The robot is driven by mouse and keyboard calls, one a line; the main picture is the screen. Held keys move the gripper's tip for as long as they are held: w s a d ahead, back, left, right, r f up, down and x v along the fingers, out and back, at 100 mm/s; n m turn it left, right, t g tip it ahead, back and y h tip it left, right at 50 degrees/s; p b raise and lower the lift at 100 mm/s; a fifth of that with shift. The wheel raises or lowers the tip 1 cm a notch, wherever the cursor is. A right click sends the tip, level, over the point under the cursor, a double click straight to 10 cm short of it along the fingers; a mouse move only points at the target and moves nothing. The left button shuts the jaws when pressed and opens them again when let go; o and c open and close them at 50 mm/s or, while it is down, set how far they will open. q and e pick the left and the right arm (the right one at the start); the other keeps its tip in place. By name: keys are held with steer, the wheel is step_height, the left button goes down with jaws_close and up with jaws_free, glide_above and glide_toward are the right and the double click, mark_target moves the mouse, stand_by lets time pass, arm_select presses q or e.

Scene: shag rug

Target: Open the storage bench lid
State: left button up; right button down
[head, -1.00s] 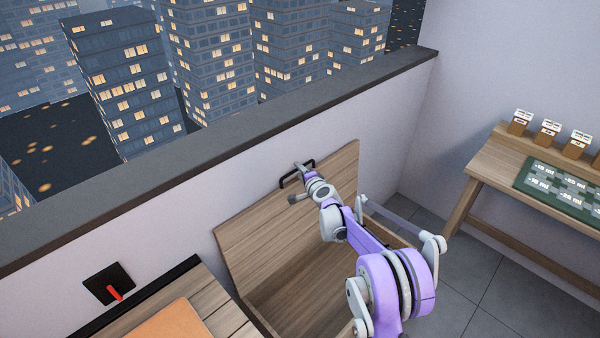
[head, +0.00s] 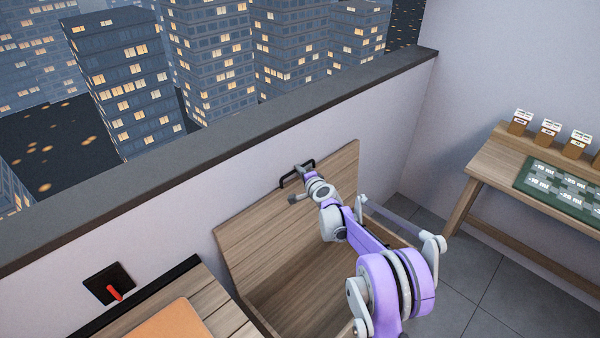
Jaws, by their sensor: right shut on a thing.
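The wooden storage bench stands against the low wall, and its lid (head: 262,224) is raised and tilted back close to that wall. The open bench box (head: 305,290) shows below the lid, and its inside looks empty where I can see it. A black handle (head: 286,182) sits at the lid's top edge. My right gripper (head: 302,176) is shut on the handle. My right arm crosses in front and hides part of the lid and box. My left gripper is not in view.
A wooden desk (head: 485,172) with a green mat (head: 560,190) and several small boxes stands at the right. A slatted surface with an orange board (head: 172,328) is at the lower left. A red-levered switch (head: 108,283) is on the wall. Tiled floor is free between bench and desk.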

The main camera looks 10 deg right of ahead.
stand_by(0.8)
steer(key=s+d, duration=0.4)
steer(key=s, duration=0.3)
steer(key=shift+s+d+f, duration=0.2)
steer(key=shift+s+d, duration=0.1)
steer(key=shift+d, duration=0.05)
steer(key=c, duration=1.2)
jaws_free()
steer(key=o, duration=0.3)
steer(key=shift+w+f, duration=0.15)
steer(key=shift+w, duration=0.1)
steer(key=shift+s, duration=0.1)
